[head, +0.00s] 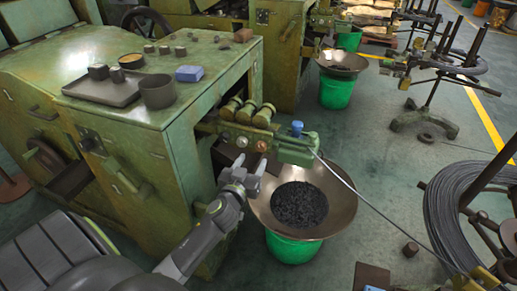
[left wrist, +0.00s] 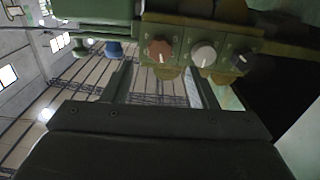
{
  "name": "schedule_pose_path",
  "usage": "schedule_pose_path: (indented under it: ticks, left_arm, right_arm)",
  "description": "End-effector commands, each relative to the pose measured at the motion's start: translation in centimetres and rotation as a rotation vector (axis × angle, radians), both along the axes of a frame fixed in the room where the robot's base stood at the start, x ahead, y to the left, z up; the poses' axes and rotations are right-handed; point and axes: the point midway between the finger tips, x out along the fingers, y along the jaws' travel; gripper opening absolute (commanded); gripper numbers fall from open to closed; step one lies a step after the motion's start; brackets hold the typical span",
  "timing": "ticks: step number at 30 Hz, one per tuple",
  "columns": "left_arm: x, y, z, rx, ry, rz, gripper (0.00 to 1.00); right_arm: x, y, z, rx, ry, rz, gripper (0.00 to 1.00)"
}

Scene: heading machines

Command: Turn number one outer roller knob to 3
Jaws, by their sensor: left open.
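A green block on the machine carries a row of small knobs. In the left wrist view these are a red-brown knob (left wrist: 160,49), a pale grey knob (left wrist: 203,54) and a dark knob (left wrist: 241,60) with a light pointer mark. In the head view the red-brown knob (head: 262,146) and the pale knob (head: 242,141) face me. I cannot read labels or numbers, or tell which is number one outer roller. My left gripper (head: 247,162) is open and empty just below and in front of the row, apart from it. My right gripper is not in view.
A blue knob (head: 297,127) stands on the block's right end. Brass rollers (head: 246,112) lie above the row. A wide brown funnel (head: 337,205) on a green bucket (head: 292,248) stands close right of my gripper. A wire (head: 372,207) runs down right to a coil (head: 455,215).

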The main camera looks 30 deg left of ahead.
Motion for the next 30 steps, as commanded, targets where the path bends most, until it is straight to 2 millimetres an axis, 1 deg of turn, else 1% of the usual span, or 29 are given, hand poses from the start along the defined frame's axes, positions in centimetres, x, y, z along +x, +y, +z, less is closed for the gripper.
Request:
schedule_pose_path:
  ticks: [1, 3, 6, 9, 15, 23, 24, 26, 30]
  left_arm:
    - [1.1, 0.3, 0.2, 0.001, -0.002, 0.000, 0.53]
    - [2.4, 0.5, 0.2, 0.001, -0.002, -0.001, 0.53]
    - [3.9, 0.9, 0.1, 0.001, -0.001, -0.001, 0.53]
    - [5.1, 1.2, 0.1, 0.000, -0.001, -0.001, 0.53]
    - [6.2, 1.5, 0.0, 0.000, 0.000, 0.000, 0.53]
    - [6.3, 1.5, 0.0, -0.001, 0.000, 0.000, 0.53]
    - [6.3, 1.5, 0.0, -0.001, 0.000, 0.000, 0.51]
    - [6.3, 1.5, 0.0, -0.001, 0.000, 0.000, 0.43]
    - [6.3, 1.5, 0.0, -0.001, 0.000, 0.000, 0.25]
  right_arm:
    - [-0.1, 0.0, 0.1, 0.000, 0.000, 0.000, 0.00]
    - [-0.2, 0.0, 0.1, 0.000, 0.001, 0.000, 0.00]
    - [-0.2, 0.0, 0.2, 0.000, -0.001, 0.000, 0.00]
    - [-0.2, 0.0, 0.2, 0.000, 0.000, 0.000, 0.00]
    - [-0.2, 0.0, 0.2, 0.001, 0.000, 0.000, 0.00]
    - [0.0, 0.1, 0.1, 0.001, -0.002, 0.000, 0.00]
    - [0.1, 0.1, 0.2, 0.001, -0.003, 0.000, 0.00]
    - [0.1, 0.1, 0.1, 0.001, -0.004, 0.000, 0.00]
    - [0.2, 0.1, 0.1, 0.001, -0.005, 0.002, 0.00]
